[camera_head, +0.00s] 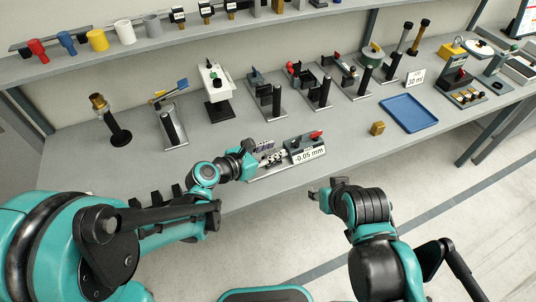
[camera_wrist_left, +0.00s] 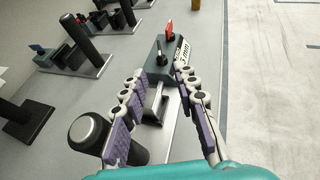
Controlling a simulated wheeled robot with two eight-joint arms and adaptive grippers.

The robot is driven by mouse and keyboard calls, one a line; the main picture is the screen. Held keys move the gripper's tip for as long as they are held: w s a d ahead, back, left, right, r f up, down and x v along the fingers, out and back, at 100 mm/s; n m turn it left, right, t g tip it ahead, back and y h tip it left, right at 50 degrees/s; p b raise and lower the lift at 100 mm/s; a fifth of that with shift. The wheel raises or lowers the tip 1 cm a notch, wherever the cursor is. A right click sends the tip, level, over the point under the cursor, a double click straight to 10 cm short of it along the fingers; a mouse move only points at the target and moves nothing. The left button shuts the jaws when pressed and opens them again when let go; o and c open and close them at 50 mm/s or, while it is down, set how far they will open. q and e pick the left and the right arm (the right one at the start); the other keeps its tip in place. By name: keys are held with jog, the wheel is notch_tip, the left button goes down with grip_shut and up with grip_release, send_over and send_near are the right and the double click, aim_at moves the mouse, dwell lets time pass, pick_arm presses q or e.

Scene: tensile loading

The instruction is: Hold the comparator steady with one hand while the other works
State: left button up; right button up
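The comparator (camera_head: 292,146), a dark grey-green block on a pale metal base with a red lever and a "-0.05 mm" label, sits at the bench's front edge. In the left wrist view the comparator (camera_wrist_left: 160,62) lies just ahead of my fingers. My left gripper (camera_head: 270,153) is low at its left end. In the left wrist view the left gripper (camera_wrist_left: 158,76) has its fingers spread either side of the metal frame; contact is unclear. A black post (camera_wrist_left: 92,132) stands by the left finger. My right gripper (camera_head: 326,188) is off the bench front, apart from the comparator; its finger gap is unclear.
A brass block (camera_head: 377,128) and blue tray (camera_head: 409,112) lie to the right. Several upright fixtures line the bench behind, including a white-topped stand (camera_head: 217,83). A shelf (camera_head: 185,42) holds coloured cylinders above. The bench's front left is mostly clear.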

aim_at(293, 142)
pick_arm(q)
jog(key=b+x, duration=0.2)
jog(key=x, duration=0.8)
jog(key=shift+f+b, duration=0.15)
jog(key=shift+b, duration=0.25)
jog(key=shift+w+d+f, duration=0.2)
jog(key=shift+w+d, duration=0.25)
jog(key=shift+d, duration=0.1)
grip_shut()
dwell(0.3)
